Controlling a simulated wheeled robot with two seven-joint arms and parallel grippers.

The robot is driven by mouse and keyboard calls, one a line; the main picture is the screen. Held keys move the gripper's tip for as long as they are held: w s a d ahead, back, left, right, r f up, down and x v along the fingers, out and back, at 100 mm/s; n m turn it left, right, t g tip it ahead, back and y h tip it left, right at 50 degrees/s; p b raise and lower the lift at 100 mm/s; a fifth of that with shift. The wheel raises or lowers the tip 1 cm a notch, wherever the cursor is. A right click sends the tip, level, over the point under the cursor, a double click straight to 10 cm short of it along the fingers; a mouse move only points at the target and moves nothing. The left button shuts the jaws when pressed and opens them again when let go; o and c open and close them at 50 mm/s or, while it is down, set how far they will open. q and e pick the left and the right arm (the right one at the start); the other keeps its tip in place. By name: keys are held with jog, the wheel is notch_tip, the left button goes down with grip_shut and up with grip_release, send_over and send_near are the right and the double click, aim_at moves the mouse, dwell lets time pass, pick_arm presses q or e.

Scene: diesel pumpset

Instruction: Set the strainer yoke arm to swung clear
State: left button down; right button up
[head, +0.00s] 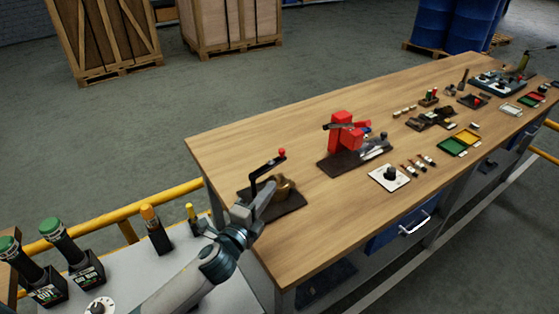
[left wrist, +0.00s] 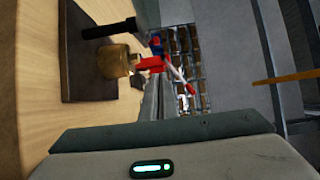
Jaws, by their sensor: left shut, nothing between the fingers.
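The brass strainer (head: 284,190) stands on a dark base plate (head: 292,204) at the near left end of the bench. A black cranked arm with a red knob, which looks like the yoke arm (head: 267,167), rises above it and slants up to the right. My left gripper (head: 264,191) is shut and empty, close beside the strainer and arm. Whether it touches the arm I cannot tell. In the left wrist view the brass body (left wrist: 114,61) and a black bar (left wrist: 108,29) show beside the fingers. My right gripper is not in view.
A red machine (head: 345,133) on a dark plate stands right of the strainer. A white plate with a black knob (head: 390,174) lies nearer the front edge. Several small parts and trays (head: 460,142) fill the far end. Bare wood (head: 330,205) lies in front of the strainer.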

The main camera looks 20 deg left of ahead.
pick_arm(q)
jog(key=w, duration=0.1)
jog(key=p, duration=0.3)
send_near(279, 162)
jog(key=w+d, duration=0.1)
jog(key=w+d+r, duration=0.1)
jog(key=d, duration=0.1)
jog(key=w+d+r, duration=0.1)
jog(key=w, duration=0.1)
jog(key=shift+d+r, duration=0.2)
jog(key=shift+d, duration=0.1)
jog(key=w, duration=0.1)
jog(key=w+a+p, duration=0.1)
jog(key=shift+w+a, duration=0.35)
jog(key=shift+w+a+f, duration=0.15)
jog(key=shift+w+a, duration=0.25)
jog(key=shift+w, duration=0.1)
